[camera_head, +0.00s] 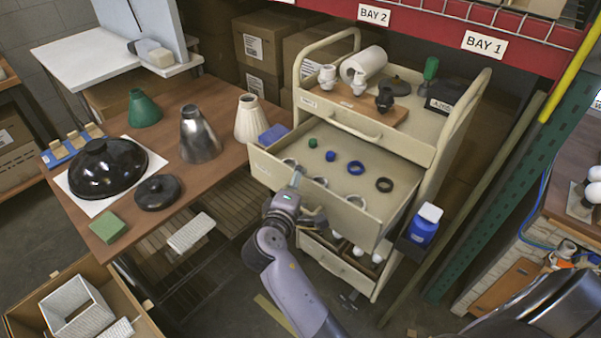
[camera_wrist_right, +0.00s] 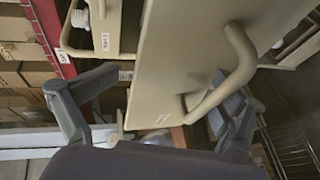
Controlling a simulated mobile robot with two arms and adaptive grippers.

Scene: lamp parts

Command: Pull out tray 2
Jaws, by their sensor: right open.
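In the head view, tray 2 (camera_head: 345,141) stands well out of the cream cart, below the cart's top drawer. Small green, blue, dark and pale rings lie inside it. My right gripper (camera_head: 303,200) is at the left part of its front panel, open and holding nothing. In the right wrist view, the tray's front panel (camera_wrist_right: 175,55) and its curved handle (camera_wrist_right: 232,72) are close. The fingers of my right gripper (camera_wrist_right: 147,95) are spread wide, with the handle near the right-hand finger. Whether they touch is unclear. My left gripper is not in view.
A wooden table (camera_head: 215,165) with lamp shades stands close on the left. A lower tray (camera_head: 335,262) with white bulbs is partly out below. A blue-and-white bottle (camera_head: 425,223) sits at the cart's right side. Some floor is clear in front.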

